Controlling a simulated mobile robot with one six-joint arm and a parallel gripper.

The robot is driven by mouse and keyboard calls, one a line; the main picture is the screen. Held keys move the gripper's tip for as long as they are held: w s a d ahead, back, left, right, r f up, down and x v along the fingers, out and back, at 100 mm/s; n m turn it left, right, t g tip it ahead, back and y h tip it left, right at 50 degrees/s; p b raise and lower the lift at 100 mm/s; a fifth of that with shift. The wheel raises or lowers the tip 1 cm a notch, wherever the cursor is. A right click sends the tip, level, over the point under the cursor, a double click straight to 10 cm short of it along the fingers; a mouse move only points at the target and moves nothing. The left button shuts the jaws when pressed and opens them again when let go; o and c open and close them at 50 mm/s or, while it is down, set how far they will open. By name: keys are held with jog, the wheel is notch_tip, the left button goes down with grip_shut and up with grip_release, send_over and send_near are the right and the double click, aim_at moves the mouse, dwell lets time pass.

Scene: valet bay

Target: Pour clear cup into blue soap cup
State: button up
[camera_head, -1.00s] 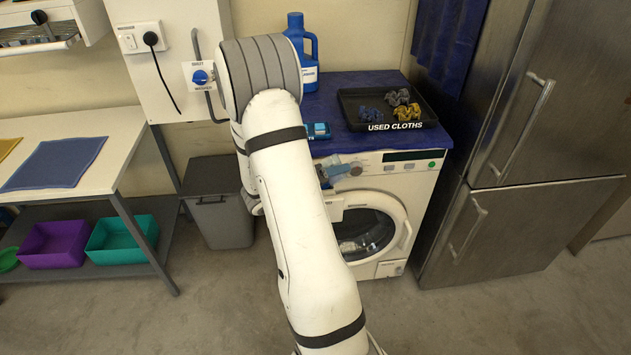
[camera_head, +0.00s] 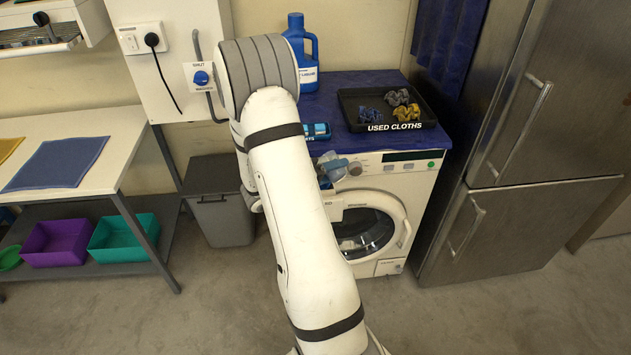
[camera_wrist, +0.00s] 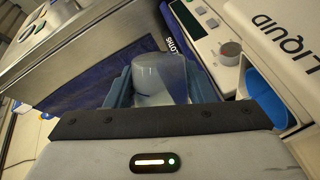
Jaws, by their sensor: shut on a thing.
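The clear cup (camera_wrist: 160,78) is between the blue fingers of my gripper (camera_wrist: 158,95), which is shut on it. In the head view the clear cup (camera_head: 331,162) shows beside my arm, in front of the washing machine's upper left front, and looks tilted. The blue soap cup (camera_wrist: 266,100) is at the right of the wrist view, beside a white front marked LIQUID and apart from the clear cup. I cannot tell what is inside either cup.
The washing machine (camera_head: 405,181) has its pulled-out drawer (camera_head: 333,207) partly behind my arm. On its blue top stand a blue jug (camera_head: 309,75) and a black tray (camera_head: 360,99) of used cloths. A steel fridge (camera_head: 530,150) stands close on the right.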

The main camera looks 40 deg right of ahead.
jog(key=shift+r+n+p, duration=0.2)
jog(key=shift+n+p, duration=0.15)
jog(key=shift+n, duration=0.15)
dwell(0.3)
jog(key=shift+w+f+p, duration=0.1)
jog(key=shift+w+p, duration=0.15)
jog(key=shift+p, duration=0.15)
jog(key=shift+d+f+n+p, duration=0.1)
jog(key=shift+f+n+p, duration=0.15)
jog(key=shift+n+p, duration=0.6)
jog(key=shift+s+r+p, duration=0.1)
jog(key=shift+r+p, duration=0.05)
jog(key=shift+p, duration=0.45)
jog(key=shift+r+n+h+p, duration=0.15)
jog(key=shift+n+h+p, duration=0.25)
jog(key=shift+p, duration=0.3)
